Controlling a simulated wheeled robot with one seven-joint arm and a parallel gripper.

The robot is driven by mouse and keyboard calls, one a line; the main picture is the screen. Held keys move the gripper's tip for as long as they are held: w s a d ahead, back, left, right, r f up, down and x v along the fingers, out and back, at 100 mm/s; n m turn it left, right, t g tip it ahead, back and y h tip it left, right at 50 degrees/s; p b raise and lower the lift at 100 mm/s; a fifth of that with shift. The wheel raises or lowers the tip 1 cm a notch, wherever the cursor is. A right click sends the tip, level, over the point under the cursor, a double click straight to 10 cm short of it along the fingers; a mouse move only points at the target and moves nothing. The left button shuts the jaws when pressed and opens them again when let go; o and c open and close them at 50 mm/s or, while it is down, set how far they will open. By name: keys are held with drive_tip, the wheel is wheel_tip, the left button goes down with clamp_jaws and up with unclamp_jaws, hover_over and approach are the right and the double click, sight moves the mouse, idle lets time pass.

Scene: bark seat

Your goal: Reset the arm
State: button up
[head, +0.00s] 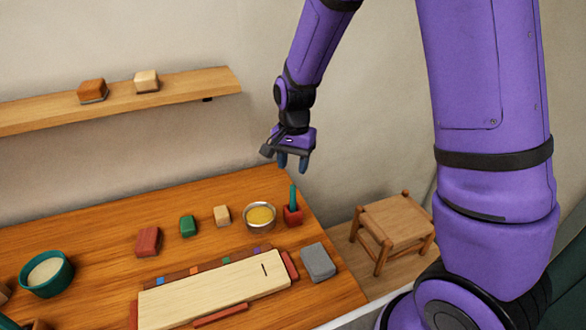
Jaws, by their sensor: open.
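My arm is purple with dark joint bands and comes down from the top right of the head view. My gripper (292,162) hangs above the back right corner of the wooden table (90,250), with its fingers pointing down. The fingers are apart and nothing shows between them. The gripper is clear of the table and of the things on it.
A pale board (210,290), a grey block (318,262) and a teal bowl (47,272) are nearer. A shelf (190,88) and a stool (397,222) flank the table.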

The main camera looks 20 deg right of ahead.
idle(0.3)
drive_tip(key=shift+d+r, duration=0.1)
drive_tip(key=shift+r, duration=0.3)
drive_tip(key=s+d+r+n+t, duration=0.1)
drive_tip(key=s+d+r+n, duration=0.1)
drive_tip(key=s+r, duration=0.35)
drive_tip(key=s+d+r+n+t, duration=0.1)
drive_tip(key=s+r+n, duration=0.15)
drive_tip(key=r, duration=0.65)
drive_tip(key=s+d+r+n+t, duration=0.1)
drive_tip(key=s+r, duration=0.3)
drive_tip(key=s, duration=0.4)
drive_tip(key=s+d+r+n+t, duration=0.2)
drive_tip(key=s+r+n, duration=0.1)
drive_tip(key=s+r, duration=0.2)
drive_tip(key=s, duration=0.2)
drive_tip(key=shift+s+d+t, duration=0.2)
drive_tip(key=shift+s+t, duration=0.1)
drive_tip(key=shift+s, duration=0.05)
